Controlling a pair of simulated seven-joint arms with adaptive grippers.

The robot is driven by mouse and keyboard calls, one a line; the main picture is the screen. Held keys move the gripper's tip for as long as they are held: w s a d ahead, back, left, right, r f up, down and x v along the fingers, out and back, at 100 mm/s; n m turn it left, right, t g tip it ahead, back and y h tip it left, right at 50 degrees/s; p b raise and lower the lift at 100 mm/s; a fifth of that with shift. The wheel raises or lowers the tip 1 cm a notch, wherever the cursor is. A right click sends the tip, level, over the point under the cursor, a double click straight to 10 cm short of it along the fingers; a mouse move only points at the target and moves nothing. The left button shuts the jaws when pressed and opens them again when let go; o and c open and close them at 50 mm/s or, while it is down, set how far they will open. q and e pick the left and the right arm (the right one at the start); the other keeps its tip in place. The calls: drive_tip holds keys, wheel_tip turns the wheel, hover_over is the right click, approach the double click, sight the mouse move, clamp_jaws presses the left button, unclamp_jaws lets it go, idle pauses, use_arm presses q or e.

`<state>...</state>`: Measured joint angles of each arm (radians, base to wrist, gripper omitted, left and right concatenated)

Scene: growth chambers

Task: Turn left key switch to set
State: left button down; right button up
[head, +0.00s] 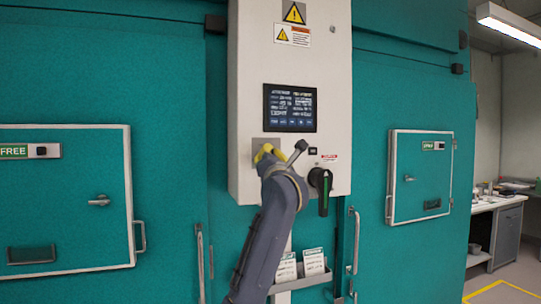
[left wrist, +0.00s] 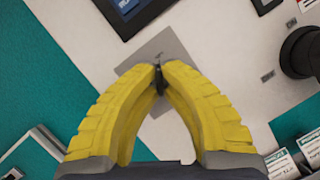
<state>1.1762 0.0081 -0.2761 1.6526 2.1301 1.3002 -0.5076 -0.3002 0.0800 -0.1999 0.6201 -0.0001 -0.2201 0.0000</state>
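The left key switch sits on a square grey plate (head: 258,143) on the white control panel (head: 250,60), low on its left side and under the screen. In the left wrist view the plate (left wrist: 150,55) is turned at an angle, and a small dark key (left wrist: 158,84) stands out from it. My left gripper (head: 264,152) is at the switch in the head view and mostly covers it. In the left wrist view its yellow fingers (left wrist: 160,76) are drawn together at the tips with the key between them. The key's setting cannot be read. My right gripper is not in view.
A black rotary handle with a green strip (head: 323,190) is right of the switch. A dark screen (head: 290,107) is above. A holder with cards (head: 302,272) hangs below. Teal chamber doors (head: 65,200) and (head: 420,175) flank the panel.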

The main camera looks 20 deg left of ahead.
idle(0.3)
use_arm(q)
drive_tip(key=c, duration=1.6)
unclamp_jaws()
drive_tip(key=v, duration=1.2)
